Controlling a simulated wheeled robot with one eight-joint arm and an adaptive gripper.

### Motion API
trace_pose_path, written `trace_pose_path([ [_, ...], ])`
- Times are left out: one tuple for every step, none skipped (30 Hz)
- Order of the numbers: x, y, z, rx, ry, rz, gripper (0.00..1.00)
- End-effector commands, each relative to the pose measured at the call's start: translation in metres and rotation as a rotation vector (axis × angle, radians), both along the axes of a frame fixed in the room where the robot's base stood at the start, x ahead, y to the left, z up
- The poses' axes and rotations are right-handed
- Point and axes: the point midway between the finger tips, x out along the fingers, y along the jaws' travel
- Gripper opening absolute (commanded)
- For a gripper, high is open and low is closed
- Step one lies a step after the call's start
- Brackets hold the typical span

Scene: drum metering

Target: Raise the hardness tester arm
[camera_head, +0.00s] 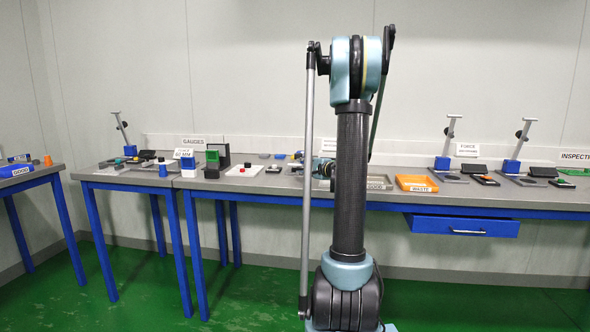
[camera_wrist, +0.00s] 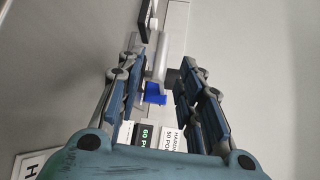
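In the wrist view, the hardness tester (camera_wrist: 155,93) shows as a grey post with a blue part and a black handle at its upper end. A grey bar of it lies between the finger tips of my gripper (camera_wrist: 162,60). The two fingers are spread, with visible gaps to the bar; I see no clear contact. Cards lettered "HARDNESS" and "60 PO" (camera_wrist: 146,134) lie below the blue part. In the head view, my arm link hides most of my gripper and I cannot make out the tester clearly behind it.
A blue drawer (camera_head: 461,225) hangs below.

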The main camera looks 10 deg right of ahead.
Motion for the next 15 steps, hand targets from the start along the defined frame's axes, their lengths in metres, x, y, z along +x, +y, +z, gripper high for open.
trace_pose_path([
  [0.009,0.005,-0.002,-0.001,-0.001,0.002,0.34],
  [0.013,0.008,-0.002,-0.001,0.000,0.003,0.34],
  [0.019,0.011,-0.003,-0.001,0.000,0.003,0.34],
  [0.024,0.013,-0.004,-0.001,0.000,0.002,0.34],
  [0.028,0.015,-0.005,-0.001,-0.001,0.001,0.34],
  [0.033,0.018,-0.005,-0.001,-0.001,0.002,0.34],
  [0.037,0.020,-0.006,-0.001,-0.001,0.002,0.34],
  [0.040,0.022,-0.007,0.000,0.000,0.002,0.34],
  [0.045,0.024,-0.007,0.000,0.000,0.001,0.34],
  [0.048,0.025,-0.008,0.000,0.000,0.001,0.34],
  [0.050,0.026,-0.008,0.000,0.000,0.001,0.34],
  [0.053,0.028,-0.008,0.000,0.000,0.001,0.34],
  [0.055,0.029,-0.009,0.000,0.000,0.001,0.34],
  [0.056,0.030,-0.009,0.000,0.000,0.001,0.34],
  [0.058,0.031,-0.009,0.000,0.000,0.001,0.34],
])
